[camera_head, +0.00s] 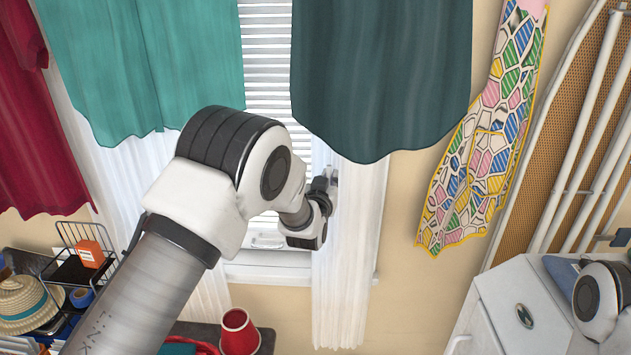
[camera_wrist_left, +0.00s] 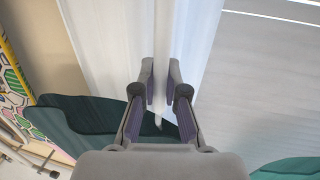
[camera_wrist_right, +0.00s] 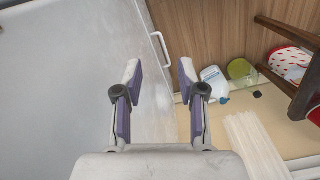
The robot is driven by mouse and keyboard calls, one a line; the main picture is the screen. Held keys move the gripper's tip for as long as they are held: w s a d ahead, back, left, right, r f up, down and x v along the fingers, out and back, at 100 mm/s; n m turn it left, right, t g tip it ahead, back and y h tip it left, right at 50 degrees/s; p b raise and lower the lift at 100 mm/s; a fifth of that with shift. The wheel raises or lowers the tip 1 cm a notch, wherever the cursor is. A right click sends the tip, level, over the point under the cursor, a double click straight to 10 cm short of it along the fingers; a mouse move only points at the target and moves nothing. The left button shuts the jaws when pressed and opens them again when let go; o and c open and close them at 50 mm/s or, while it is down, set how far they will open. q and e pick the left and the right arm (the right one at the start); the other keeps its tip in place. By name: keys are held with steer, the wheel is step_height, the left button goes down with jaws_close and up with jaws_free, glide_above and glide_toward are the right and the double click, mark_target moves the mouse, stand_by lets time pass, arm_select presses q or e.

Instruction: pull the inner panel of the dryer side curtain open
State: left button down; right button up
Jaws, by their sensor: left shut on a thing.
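The white sheer inner panel (camera_head: 345,285) hangs on the right side of the window, under a dark teal outer curtain (camera_head: 385,75). This is the side by the white appliance. My left gripper (camera_head: 331,180) is at the panel's window-side edge, just below the teal hem. In the left wrist view, my left gripper (camera_wrist_left: 160,82) is shut on a fold of the white panel (camera_wrist_left: 105,45), which runs between its fingers. My right gripper (camera_wrist_right: 160,78) is open and empty in the right wrist view. In the head view only part of my right arm shows, at the right edge.
A white appliance (camera_head: 515,305) stands at lower right. A patterned cloth (camera_head: 485,150) and an ironing board (camera_head: 545,150) hang right of the window. Another sheer panel (camera_head: 120,170) hangs on the left. A red cup (camera_head: 239,333) stands below. Window blinds (camera_head: 266,60) show between the curtains.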

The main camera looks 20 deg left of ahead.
arm_select(q)
steer(key=c, duration=1.2)
jaws_free()
steer(key=shift+d+r, duration=0.1)
steer(key=shift+s+r, duration=0.1)
steer(key=shift+s, duration=0.1)
steer(key=s, duration=1.2)
steer(key=shift+d, duration=0.25)
